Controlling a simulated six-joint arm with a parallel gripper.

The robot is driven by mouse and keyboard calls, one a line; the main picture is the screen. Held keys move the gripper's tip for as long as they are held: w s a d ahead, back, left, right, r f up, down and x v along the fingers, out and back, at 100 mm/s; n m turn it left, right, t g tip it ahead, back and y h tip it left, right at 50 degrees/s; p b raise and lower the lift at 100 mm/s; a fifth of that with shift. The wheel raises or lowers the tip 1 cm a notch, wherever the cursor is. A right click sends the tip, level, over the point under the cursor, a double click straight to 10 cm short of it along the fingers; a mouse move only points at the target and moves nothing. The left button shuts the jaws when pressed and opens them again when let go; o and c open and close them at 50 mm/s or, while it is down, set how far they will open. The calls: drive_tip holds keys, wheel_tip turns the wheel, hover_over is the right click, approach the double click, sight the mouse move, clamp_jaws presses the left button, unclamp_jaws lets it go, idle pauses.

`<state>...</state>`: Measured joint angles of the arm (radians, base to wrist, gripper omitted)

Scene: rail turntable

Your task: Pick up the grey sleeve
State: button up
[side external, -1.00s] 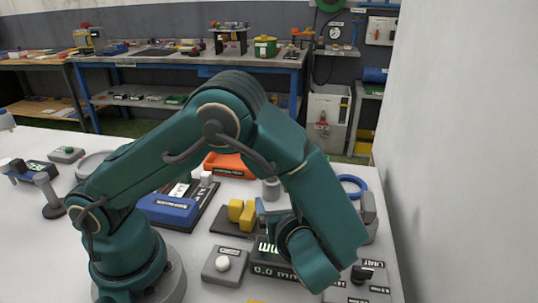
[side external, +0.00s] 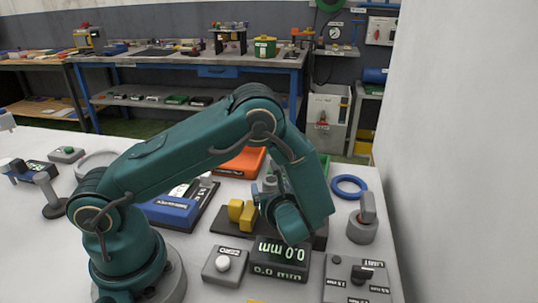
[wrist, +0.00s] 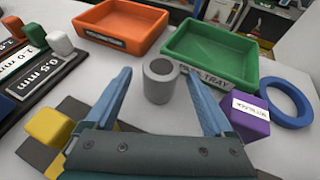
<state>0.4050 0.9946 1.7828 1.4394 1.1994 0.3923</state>
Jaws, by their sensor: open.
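The grey sleeve (wrist: 152,82) is a short upright hollow cylinder on the white table, seen in the wrist view just beyond and between my fingertips. My gripper (wrist: 164,92) is open, its two blue fingers spread to either side of the sleeve's line, with nothing between them. In the side external view, my gripper (side external: 270,186) points away from the camera, partly hidden by my arm. A small grey piece beside the fingers there may be the sleeve, but I cannot tell.
An orange tray (wrist: 108,44) and a green tray (wrist: 172,44) stand behind the sleeve. A purple block (wrist: 245,122) and blue ring (wrist: 285,117) lie to the right. A yellow block (wrist: 48,127) is at left. A 0.0 mm display (side external: 278,270) stands in front.

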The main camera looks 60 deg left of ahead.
clamp_jaws()
idle(0.4)
